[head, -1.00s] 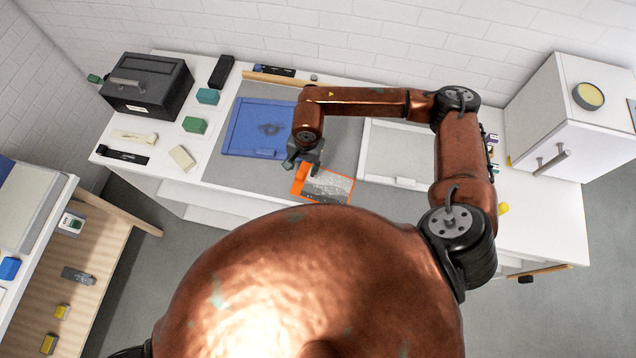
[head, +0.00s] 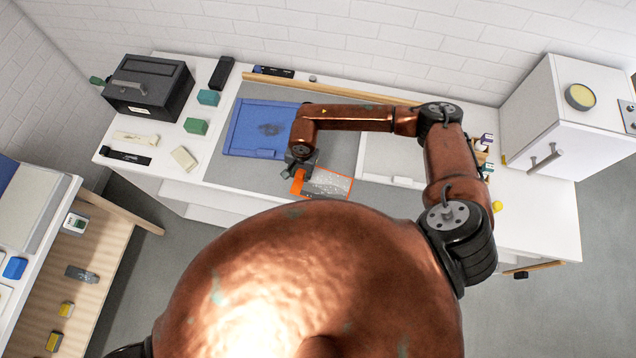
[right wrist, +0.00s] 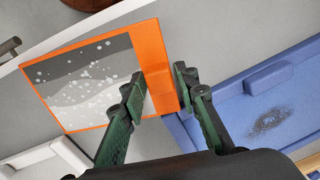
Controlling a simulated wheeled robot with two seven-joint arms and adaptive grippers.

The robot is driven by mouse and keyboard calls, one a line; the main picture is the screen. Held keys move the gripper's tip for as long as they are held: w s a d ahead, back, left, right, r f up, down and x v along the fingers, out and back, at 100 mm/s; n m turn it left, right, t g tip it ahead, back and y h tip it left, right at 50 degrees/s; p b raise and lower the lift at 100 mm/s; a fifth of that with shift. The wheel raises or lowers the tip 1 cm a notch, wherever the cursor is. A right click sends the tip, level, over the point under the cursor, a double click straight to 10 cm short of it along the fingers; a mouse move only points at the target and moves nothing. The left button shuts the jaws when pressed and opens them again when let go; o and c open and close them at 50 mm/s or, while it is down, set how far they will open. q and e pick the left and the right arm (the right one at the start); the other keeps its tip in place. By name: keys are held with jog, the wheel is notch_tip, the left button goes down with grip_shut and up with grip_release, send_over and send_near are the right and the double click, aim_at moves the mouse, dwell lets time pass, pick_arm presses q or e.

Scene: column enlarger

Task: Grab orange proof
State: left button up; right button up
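The orange proof (head: 330,183), an orange-bordered sheet with a grey speckled picture, is at the front of the grey mat. In the right wrist view the orange proof (right wrist: 85,82) shows a raised orange grip along its right side. My right gripper (head: 299,168) is at the proof's left end. I cannot tell whether the proof is lifted off the mat. My left gripper is not in view.
A blue easel board (head: 255,128) lies left of the proof and a white-framed one (head: 395,155) right of it. A black box (head: 148,88), green blocks (head: 196,127) and a white cabinet (head: 560,115) stand on the table.

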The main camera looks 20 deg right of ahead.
grip_shut()
jog(key=shift+r, duration=0.1)
dwell(0.4)
